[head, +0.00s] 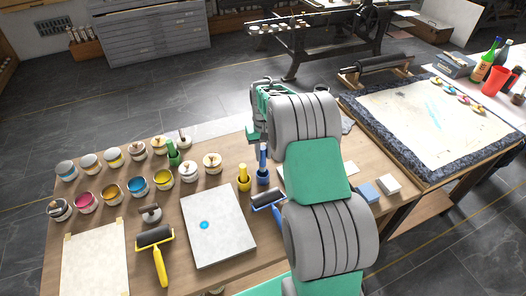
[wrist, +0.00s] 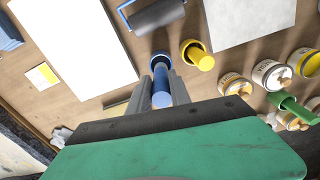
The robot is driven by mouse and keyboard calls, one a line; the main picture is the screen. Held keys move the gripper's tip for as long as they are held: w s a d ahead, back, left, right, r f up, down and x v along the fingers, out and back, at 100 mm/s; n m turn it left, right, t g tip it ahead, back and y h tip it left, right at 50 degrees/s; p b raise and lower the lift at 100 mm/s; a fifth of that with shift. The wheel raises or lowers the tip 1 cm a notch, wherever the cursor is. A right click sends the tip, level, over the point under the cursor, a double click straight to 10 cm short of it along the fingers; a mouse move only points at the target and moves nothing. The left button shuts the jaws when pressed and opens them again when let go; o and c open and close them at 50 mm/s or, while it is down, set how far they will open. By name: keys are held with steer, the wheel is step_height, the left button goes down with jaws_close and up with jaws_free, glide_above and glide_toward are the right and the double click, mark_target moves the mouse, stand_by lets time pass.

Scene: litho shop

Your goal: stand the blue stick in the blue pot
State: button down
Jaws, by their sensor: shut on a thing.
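The blue stick (head: 263,152) is upright in the head view, directly above the blue pot (head: 263,178). My gripper (head: 261,143) is shut on the stick from above. In the wrist view the two grey fingers of my gripper (wrist: 162,92) flank the blue stick (wrist: 161,84), and the blue pot's rim (wrist: 160,54) shows just beyond its lower end. The stick lines up with the pot's mouth. I cannot tell whether its tip is inside, because the fingers and stick cover part of the opening.
A yellow pot (head: 243,185) with a yellow stick stands close to the left of the blue pot. A blue-handled roller (head: 268,199) and a pale slab (head: 218,228) lie in front. Several paint jars (head: 137,190) and a green stick (head: 173,153) are farther left.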

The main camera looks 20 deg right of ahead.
mark_target(263, 162)
steer(key=shift+f+b, duration=1.45)
steer(key=shift+f, duration=0.95)
steer(key=c, duration=1.1)
jaws_free()
steer(key=shift+r, duration=0.15)
step_height(263, 162, up, 8)
steer(key=shift+f+b, duration=0.2)
steer(key=shift+b, duration=0.5)
steer(key=shift+w, duration=0.1)
